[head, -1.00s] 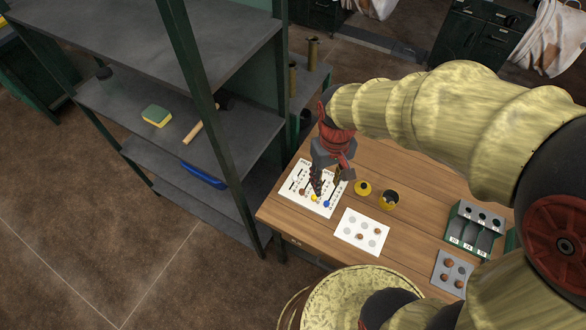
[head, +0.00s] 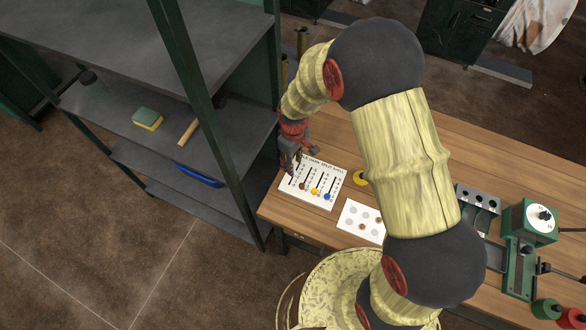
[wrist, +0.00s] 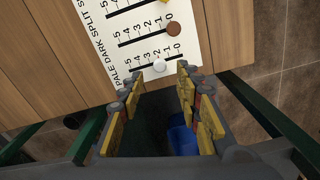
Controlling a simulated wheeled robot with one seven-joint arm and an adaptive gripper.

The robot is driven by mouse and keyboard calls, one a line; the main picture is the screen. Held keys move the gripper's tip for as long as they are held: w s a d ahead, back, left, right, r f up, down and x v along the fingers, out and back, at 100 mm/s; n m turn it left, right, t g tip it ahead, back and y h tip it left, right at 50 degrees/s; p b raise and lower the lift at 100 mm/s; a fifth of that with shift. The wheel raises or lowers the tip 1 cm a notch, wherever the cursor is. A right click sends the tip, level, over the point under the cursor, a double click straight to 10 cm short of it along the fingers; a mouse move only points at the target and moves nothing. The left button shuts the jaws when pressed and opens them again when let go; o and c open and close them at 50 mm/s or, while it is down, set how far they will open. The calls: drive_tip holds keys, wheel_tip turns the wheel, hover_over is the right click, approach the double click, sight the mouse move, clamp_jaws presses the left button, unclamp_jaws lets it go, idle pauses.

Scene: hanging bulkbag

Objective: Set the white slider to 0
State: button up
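The white slider (wrist: 159,65) is a small round knob on the outermost scale of the white slider board (wrist: 196,37). In the wrist view it stands at about the 2 mark, with 0 toward the right end of its slot. The board also shows in the head view (head: 335,175). My gripper (wrist: 160,81) is open, its yellow-padded fingers apart on either side of the white knob's line, apparently not touching it. In the head view my gripper (head: 290,168) is over the board's left edge and hides the white knob.
Brown (head: 302,186), yellow (head: 314,191) and blue (head: 327,196) knobs sit on the neighbouring scales. A white card with round spots (head: 350,222) lies to the right. A dark metal shelf (head: 225,150) stands close on the left of the wooden table.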

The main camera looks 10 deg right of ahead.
drive_tip(key=shift+f, duration=2.4)
drive_tip(key=c, duration=0.3)
clamp_jaws()
